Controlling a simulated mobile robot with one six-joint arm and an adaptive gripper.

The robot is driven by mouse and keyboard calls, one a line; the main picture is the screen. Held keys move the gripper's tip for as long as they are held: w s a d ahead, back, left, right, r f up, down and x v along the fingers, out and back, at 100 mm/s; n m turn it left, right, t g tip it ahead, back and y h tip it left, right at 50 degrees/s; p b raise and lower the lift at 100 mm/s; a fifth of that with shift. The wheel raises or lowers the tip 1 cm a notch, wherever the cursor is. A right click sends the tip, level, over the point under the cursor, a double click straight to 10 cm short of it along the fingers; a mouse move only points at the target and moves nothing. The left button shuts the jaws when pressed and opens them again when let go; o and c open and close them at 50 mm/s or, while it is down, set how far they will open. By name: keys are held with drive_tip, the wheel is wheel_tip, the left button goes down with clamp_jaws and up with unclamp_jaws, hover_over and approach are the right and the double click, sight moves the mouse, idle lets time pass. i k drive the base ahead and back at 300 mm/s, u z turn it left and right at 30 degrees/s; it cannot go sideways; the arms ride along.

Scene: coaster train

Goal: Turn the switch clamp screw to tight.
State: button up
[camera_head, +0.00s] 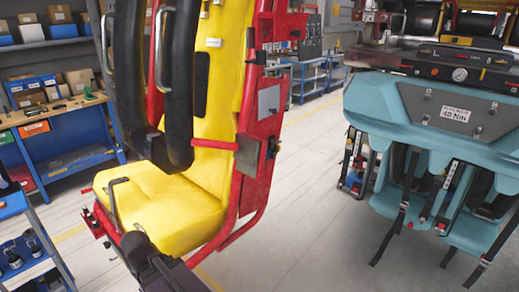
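I cannot make out a switch clamp screw in this view; it is either hidden or too small to tell. A grey panel (458,110) on the back of the teal seat unit (375,105) bears a white label (455,115) reading 40 Nm, with small dark fittings around it. A red side frame (258,140) on the yellow seat carries a grey plate (268,101) and a second grey plate lower down. My gripper is not identifiable in this view.
The yellow coaster seat (165,205) with black padded restraints (178,90) fills the left centre. A gauge (460,74) sits on the dark bar above the teal unit. A workbench (65,108) and a blue cart (30,265) stand left. Grey floor (305,215) is clear between the seats.

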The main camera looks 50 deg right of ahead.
sight(275, 141)
drive_tip(key=z, duration=1.1)
drive_tip(key=k, duration=0.9)
drive_tip(key=z, duration=0.3)
drive_tip(key=i, duration=1)
